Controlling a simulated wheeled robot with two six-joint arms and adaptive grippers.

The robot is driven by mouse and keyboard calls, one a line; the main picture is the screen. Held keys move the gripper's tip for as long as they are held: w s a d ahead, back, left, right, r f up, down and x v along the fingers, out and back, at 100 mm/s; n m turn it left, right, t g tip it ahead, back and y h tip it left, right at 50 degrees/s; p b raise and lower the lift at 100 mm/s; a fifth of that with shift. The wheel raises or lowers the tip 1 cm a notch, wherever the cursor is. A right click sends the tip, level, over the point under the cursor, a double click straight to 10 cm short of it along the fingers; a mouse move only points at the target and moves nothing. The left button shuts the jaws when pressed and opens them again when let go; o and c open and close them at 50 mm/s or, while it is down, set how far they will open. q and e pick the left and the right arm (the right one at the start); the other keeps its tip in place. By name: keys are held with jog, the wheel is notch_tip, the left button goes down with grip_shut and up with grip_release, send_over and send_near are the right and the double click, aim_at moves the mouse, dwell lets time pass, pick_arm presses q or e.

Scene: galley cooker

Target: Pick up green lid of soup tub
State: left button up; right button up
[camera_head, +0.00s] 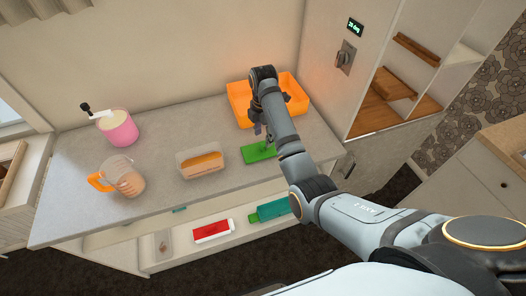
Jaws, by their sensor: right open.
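The green lid (258,153) lies flat on the grey counter, partly hidden by my right arm. The soup tub (203,166), a clear rectangular container with orange contents, stands uncovered just left of the lid. My right gripper (262,135) points down over the far edge of the lid, and its fingers are small and partly hidden behind the arm. It is open, with nothing visible in it; I cannot tell whether it touches the lid. My left gripper is not in the view.
An orange bin (292,97) stands behind my right arm by the wall. A pink pot (119,130) and a measuring jug with an orange handle (122,178) stand at left. Below the counter, an open drawer holds a red-and-white item (213,230) and a green item (268,211).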

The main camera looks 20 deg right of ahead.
aim_at(263, 142)
notch_tip(263, 142, down, 4)
jog(key=shift+f+p, duration=0.2)
jog(key=shift+p, duration=0.2)
grip_shut()
jog(key=shift+r, duration=0.15)
